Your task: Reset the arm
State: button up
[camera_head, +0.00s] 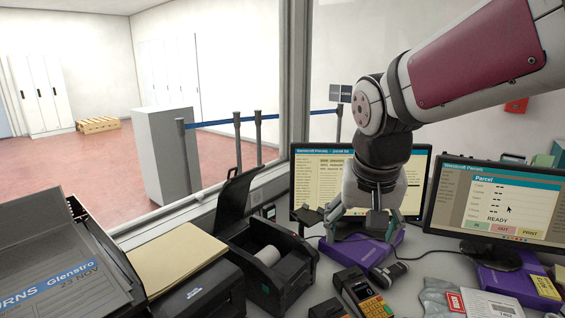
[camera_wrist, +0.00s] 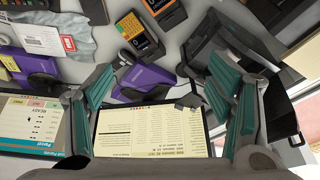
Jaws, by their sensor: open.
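My arm comes in from the upper right of the head view, and its elbow-like joint hangs downward over the counter. My gripper (camera_head: 354,224) is in front of the left monitor and just above a purple box (camera_head: 362,250), with its fingers apart. In the wrist view my gripper (camera_wrist: 160,88) shows two teal-padded fingers spread wide, one on each side of the monitor screen. Nothing is held between them. Whether the fingertips touch the purple box cannot be told.
Behind my gripper stands the left monitor (camera_head: 314,180); the right monitor (camera_head: 501,204) reads READY. A black label printer (camera_head: 272,262) with raised lid stands to the left. A card terminal (camera_head: 359,293), a scanner (camera_head: 389,272) and a grey parcel bag (camera_head: 437,293) lie in front. Little counter is free.

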jog(key=s+d+r+n+p, duration=0.1)
jog(key=s+d+p, duration=0.1)
jog(key=s, duration=0.9)
jog(key=s+d+r+n+p, duration=0.1)
jog(key=s+d, duration=0.2)
jog(key=s, duration=0.8)
jog(key=shift+d+r+y+p, duration=0.3)
jog(key=shift+d+r+p, duration=0.05)
jog(key=shift+d+p, duration=0.05)
jog(key=shift+s, duration=0.1)
